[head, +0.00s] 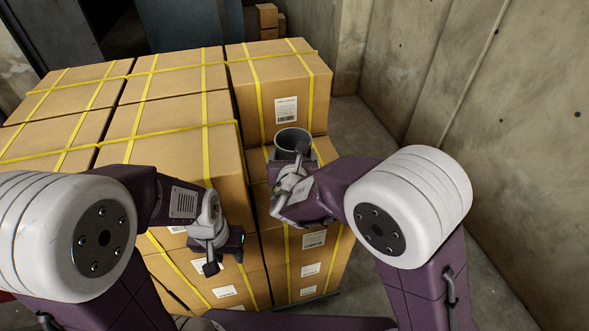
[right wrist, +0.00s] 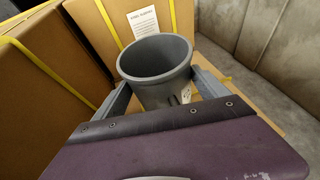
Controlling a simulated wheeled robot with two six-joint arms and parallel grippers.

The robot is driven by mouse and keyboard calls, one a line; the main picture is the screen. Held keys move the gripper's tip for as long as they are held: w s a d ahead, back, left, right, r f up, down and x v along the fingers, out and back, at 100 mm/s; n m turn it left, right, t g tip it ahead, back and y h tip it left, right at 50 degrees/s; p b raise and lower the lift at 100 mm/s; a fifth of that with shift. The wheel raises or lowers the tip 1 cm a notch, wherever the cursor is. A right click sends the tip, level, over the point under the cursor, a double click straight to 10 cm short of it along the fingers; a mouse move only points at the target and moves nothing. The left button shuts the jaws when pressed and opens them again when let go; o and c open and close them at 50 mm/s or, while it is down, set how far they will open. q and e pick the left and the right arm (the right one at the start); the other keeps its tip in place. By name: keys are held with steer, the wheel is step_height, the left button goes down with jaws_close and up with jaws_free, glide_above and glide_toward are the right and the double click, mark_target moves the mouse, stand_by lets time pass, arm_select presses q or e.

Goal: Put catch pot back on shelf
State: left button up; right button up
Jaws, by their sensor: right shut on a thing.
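The catch pot is a grey, open-topped round pot (head: 293,138). In the right wrist view the pot (right wrist: 155,62) is upright between my two fingers and looks empty inside as far as I can see. My right gripper (head: 292,152) is shut on it, in front of the stacked boxes and over a lower box top. My left gripper (head: 211,267) points down in front of the box stack, apart from the pot; its finger opening is not clear. No shelf can be made out.
Large cardboard boxes with yellow straps (head: 172,120) fill the left and middle. A taller box (head: 277,88) stands just behind the pot. A concrete wall (head: 480,80) bounds the right side. A strip of bare floor (head: 352,118) lies between boxes and wall.

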steer(key=shift+w+f, duration=0.15)
steer(key=shift+w, duration=0.05)
step_height(320, 180, down, 3)
steer(key=shift+s+f, duration=0.15)
steer(key=shift+f, duration=0.1)
steer(key=shift+f+b, duration=0.15)
steer(key=shift+b, duration=0.25)
steer(key=o, duration=1.9)
steer(key=shift+o, duration=0.2)
